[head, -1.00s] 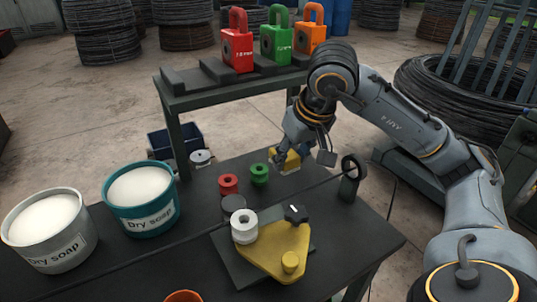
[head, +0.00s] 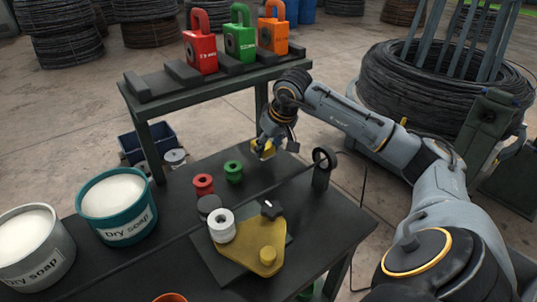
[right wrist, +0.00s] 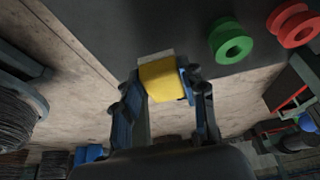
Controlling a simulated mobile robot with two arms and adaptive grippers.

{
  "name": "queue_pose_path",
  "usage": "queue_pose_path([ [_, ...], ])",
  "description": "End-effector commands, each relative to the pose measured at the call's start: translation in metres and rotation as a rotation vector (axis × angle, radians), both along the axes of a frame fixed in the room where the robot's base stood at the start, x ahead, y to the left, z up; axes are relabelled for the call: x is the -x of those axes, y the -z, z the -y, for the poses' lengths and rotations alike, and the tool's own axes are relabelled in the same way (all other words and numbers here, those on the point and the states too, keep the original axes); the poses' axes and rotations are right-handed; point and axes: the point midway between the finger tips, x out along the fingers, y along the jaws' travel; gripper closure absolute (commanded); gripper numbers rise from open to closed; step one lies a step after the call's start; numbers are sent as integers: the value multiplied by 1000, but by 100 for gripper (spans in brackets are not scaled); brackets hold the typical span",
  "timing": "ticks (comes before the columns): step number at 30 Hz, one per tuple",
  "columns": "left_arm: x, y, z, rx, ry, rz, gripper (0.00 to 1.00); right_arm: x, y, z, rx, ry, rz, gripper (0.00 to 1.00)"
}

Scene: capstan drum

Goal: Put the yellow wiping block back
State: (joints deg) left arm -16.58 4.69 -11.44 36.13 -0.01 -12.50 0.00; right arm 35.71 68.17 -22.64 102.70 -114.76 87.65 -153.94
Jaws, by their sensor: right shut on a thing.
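The yellow wiping block (head: 262,151) is between the fingers of my right gripper (head: 264,145), at the far edge of the dark bench in the head view. The right wrist view shows the block (right wrist: 163,82) gripped between both fingers, with a pale strip along its far side. There it overlaps the bench edge and the floor beyond. I cannot tell exactly how high it is above the bench. My left gripper is not in view.
A red spool (head: 203,184) and a green spool (head: 233,171) stand left of the block. A post with a ring (head: 321,168) stands to its right. A raised shelf (head: 150,101) with padlocks stands behind. A yellow plate (head: 246,246) and soap buckets (head: 116,204) are nearer.

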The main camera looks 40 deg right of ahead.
Motion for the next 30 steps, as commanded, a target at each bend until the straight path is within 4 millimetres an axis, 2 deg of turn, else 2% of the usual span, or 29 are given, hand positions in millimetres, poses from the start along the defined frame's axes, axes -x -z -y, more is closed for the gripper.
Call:
queue_pose_path([
  [9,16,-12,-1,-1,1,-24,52,-3,35,4,-1,0,-3,84],
  [21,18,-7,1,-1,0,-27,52,-4,42,5,1,0,-1,84],
  [22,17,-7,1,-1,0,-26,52,-4,42,5,1,0,-1,56],
  [25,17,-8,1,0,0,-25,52,-4,41,5,0,0,-1,36],
  [30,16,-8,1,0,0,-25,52,-4,41,5,0,0,-2,36],
])
